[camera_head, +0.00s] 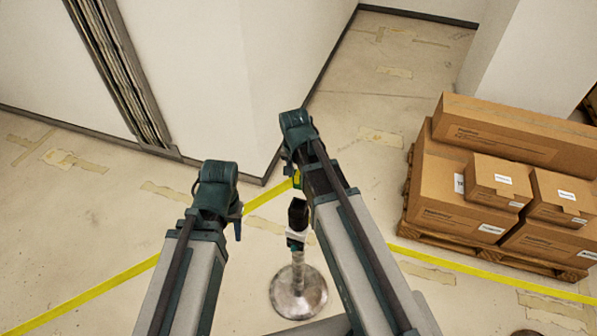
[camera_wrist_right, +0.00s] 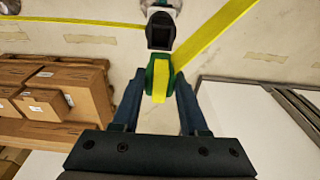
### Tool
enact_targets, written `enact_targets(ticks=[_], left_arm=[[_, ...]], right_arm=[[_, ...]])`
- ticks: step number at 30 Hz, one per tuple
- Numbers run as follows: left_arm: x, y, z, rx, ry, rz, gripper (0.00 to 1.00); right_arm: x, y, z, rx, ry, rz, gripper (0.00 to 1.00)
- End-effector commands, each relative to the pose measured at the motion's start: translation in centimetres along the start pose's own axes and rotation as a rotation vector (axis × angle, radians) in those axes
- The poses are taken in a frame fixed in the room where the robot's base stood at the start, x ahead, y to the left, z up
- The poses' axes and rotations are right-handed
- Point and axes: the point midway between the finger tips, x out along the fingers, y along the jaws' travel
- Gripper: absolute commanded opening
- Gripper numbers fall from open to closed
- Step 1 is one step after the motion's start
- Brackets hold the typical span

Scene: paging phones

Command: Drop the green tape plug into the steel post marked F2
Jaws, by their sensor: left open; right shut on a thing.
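The green plug with a yellow face (camera_wrist_right: 160,78) is between the blue fingertips of my right gripper (camera_wrist_right: 158,92), which is shut on it. In the head view a little of the plug (camera_head: 297,180) shows beside my right gripper (camera_head: 291,172). A steel post (camera_head: 298,290) with a round base stands on the floor, with a black socket head (camera_head: 298,212) on top. In the right wrist view the dark socket opening (camera_wrist_right: 160,30) lies just beyond the plug, apart from it. No mark on the post is readable. My left gripper (camera_head: 238,222) is open and empty, left of the post.
Cardboard boxes (camera_head: 465,195) are stacked on a pallet at the right. Yellow floor tape (camera_head: 440,262) runs across the floor. A white wall (camera_head: 240,70) stands behind my arms. Part of another round base (camera_head: 526,332) shows at the lower right edge.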

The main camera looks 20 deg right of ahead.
Motion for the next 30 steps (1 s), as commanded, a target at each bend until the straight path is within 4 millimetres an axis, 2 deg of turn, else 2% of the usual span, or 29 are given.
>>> enact_targets(ticks=[15,25,30], left_arm=[[5.1,0.5,-0.3,0.010,0.000,-0.002,0.45],[5.4,0.5,-0.3,0.011,0.000,-0.002,0.45],[6.3,0.6,-0.4,0.011,0.000,-0.002,0.45]], right_arm=[[5.1,0.1,0.6,0.000,0.001,0.000,0.00],[5.4,0.1,0.6,0.000,0.001,0.001,0.00],[6.3,0.1,0.8,0.000,0.001,0.001,0.00]])
